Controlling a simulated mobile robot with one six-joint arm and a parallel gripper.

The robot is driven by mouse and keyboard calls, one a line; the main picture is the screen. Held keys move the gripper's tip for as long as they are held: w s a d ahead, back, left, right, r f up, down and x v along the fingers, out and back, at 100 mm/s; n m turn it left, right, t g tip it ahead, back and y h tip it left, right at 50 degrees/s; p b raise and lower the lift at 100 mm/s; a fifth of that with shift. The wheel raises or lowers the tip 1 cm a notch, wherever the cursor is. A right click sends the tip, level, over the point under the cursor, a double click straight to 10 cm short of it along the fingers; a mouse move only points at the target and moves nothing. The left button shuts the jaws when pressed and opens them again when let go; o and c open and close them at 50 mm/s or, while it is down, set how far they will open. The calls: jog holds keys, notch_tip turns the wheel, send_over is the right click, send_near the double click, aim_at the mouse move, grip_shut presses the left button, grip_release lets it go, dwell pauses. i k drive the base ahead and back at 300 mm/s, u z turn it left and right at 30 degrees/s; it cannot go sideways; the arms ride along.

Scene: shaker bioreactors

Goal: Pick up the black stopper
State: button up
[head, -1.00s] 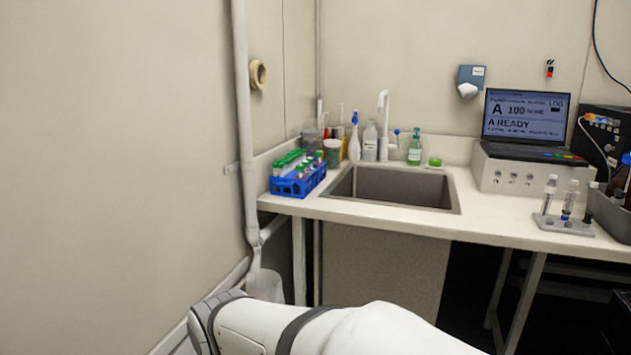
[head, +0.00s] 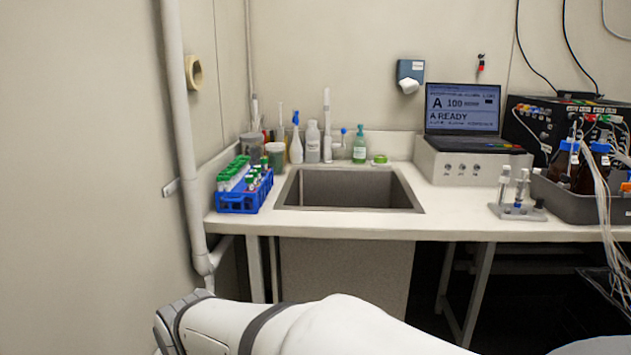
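I cannot make out the black stopper for certain. A small dark piece (head: 539,203) shows at the right end of a grey rack (head: 514,212) on the bench, too small to identify. The rack holds a few clear tubes upright, with a bit of blue low among them. My gripper is outside the view. Only a white and grey part of my arm shows along the bottom, well in front of the bench.
A sink (head: 349,189) is set into the white bench (head: 455,220). A blue tube rack (head: 237,203) and bottles stand around its left and back. A laptop (head: 463,110) sits on a white box. A grey tray (head: 572,200) with brown bottles and loose tubing is at the right.

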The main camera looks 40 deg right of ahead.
aim_at(539, 202)
jog(key=z, duration=2.8)
jog(key=i, duration=1)
